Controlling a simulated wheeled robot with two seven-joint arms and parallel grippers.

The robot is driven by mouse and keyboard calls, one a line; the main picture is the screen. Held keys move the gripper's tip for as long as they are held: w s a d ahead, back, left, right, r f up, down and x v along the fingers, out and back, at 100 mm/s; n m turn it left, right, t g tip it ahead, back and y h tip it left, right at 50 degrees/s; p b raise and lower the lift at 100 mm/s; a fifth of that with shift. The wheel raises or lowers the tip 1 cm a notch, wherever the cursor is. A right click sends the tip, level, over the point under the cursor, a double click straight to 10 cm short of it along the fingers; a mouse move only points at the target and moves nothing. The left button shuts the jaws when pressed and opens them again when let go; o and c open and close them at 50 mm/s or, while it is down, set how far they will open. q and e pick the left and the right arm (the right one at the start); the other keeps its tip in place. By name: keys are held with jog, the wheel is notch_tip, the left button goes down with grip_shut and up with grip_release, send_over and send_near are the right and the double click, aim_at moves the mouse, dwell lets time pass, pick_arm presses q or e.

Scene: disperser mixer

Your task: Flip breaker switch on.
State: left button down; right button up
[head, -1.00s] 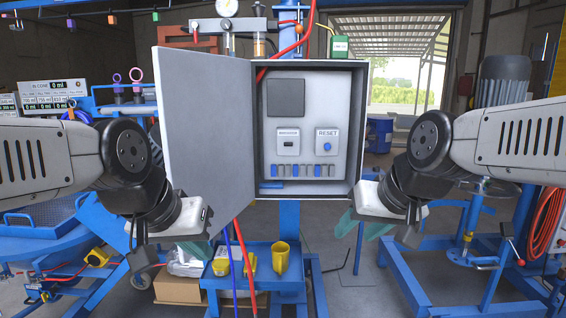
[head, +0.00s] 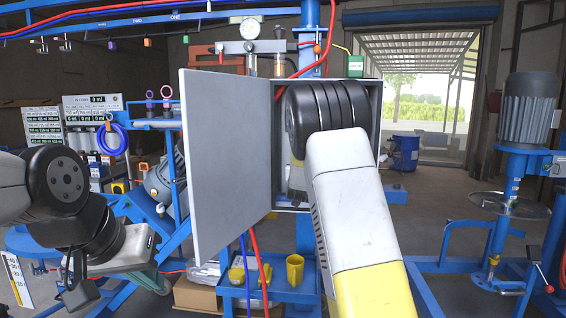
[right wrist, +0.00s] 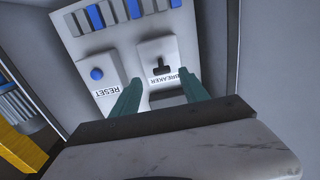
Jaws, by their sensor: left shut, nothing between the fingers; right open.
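The breaker switch (right wrist: 162,68) is a small black toggle on a white plate labelled BREAKER, seen upside down in the right wrist view. My right gripper (right wrist: 163,82) is open and empty, its two green fingers toward the plate, with the toggle roughly between their tips in the picture. I cannot tell whether they touch. The electrical box (head: 374,120) stands open, and my right arm hides most of its inside and the right gripper in the head view. My left gripper (head: 144,274) is shut and empty at lower left, away from the box.
The blue RESET button (right wrist: 97,74) is beside the breaker plate. A row of blue and grey modules lies past both plates. The grey box door (head: 228,150) is swung open to the left. A blue stand with yellow cups (head: 294,269) is below.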

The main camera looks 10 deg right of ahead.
jog(key=x, duration=0.8)
jog(key=shift+a, duration=0.1)
